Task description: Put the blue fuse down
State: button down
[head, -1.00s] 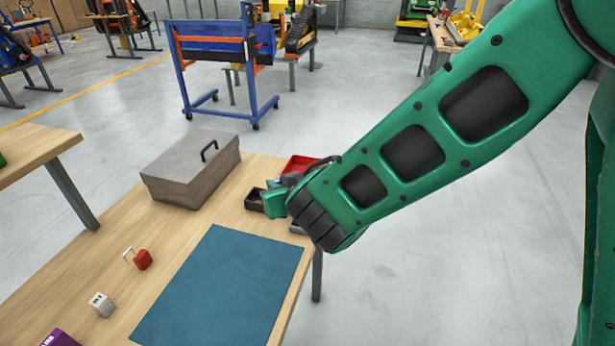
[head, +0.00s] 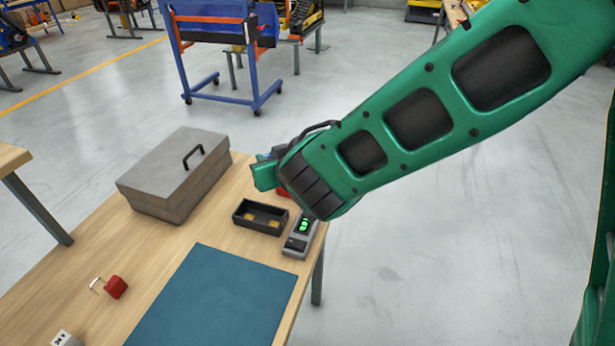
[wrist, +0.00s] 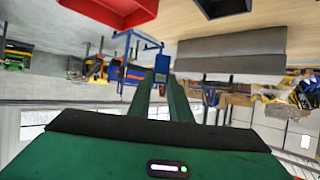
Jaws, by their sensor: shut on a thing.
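My gripper (head: 264,175) is in the air above the far right end of the table, just beyond a small black tray (head: 260,217). Its green fingers (wrist: 166,85) point away from the wrist camera. The gripper is shut on the blue fuse, of which only a small bit of blue (head: 264,157) shows past the fingers in the head view. The rest of it is hidden by the gripper and my arm. The black tray holds small yellowish pieces, and its dark shape also shows at the top of the wrist view (wrist: 222,8).
A grey meter (head: 300,236) with a green display stands right of the tray. A red bin (wrist: 110,10) is mostly hidden behind my wrist in the head view. A grey toolbox (head: 175,180), a blue mat (head: 215,300), a red padlock (head: 116,288) and a white block (head: 65,338) share the table.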

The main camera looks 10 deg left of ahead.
jog(key=w+d+f, duration=0.6)
jog(key=w+d, duration=0.1)
jog(key=shift+w+d+f, duration=0.15)
jog(key=shift+w+d, duration=0.05)
jog(key=shift+d, duration=0.05)
jog(key=shift+f, duration=2)
jog(key=shift+f, duration=0.1)
jog(key=c, duration=1.6)
grip_release()
